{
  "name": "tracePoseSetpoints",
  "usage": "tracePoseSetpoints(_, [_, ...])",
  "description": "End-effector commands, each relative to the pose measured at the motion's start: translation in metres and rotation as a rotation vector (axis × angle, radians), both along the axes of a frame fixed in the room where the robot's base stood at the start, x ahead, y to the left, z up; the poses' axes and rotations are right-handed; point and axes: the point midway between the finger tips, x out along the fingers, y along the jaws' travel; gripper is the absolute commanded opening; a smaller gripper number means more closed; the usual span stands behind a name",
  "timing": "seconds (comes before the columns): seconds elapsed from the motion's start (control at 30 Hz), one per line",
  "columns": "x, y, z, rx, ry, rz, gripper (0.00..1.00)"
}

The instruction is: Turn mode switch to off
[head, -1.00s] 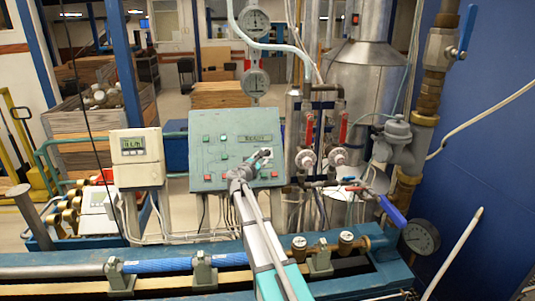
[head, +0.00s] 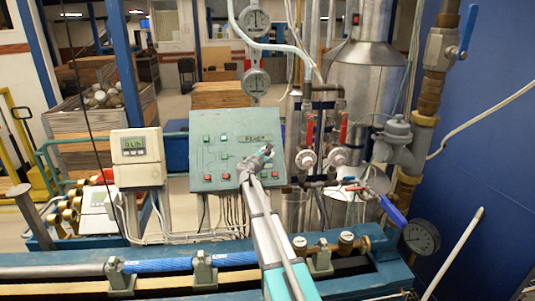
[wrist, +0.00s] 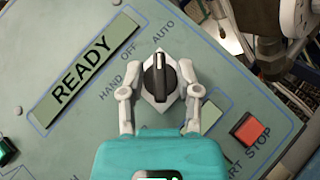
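The mode switch (wrist: 158,78) is a black knob on a pale diamond-shaped base, close in the wrist view. Its white line points up in that picture, toward the AUTO label (wrist: 163,32). The OFF label (wrist: 130,53) is up and left of the knob, and HAND is further left. In the head view my gripper (head: 264,154) is at the right part of the green control panel (head: 205,150) and hides the switch.
A READY display (wrist: 83,73) lies left of the switch in the wrist view. A red STOP button (wrist: 249,131) is at lower right, near my right finger. In the head view, valves and gauges (head: 306,158) stand right of the panel, and a meter box (head: 138,158) stands left.

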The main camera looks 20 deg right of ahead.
Motion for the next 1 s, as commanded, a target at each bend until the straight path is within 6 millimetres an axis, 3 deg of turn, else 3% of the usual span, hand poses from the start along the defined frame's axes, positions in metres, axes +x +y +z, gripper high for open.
tracePoseSetpoints(0.03, [0.0000, -0.0002, 0.0000, 0.000, 0.000, 0.000, 0.24])
tracePoseSetpoints(0.17, [-0.0001, -0.0002, 0.0000, 0.000, 0.000, 0.000, 0.00])
tracePoseSetpoints(0.57, [-0.0008, -0.0004, -0.0012, -0.031, 0.009, 0.029, 0.00])
tracePoseSetpoints(1.0, [-0.0015, -0.0013, -0.0017, -0.189, 0.056, 0.174, 0.00])
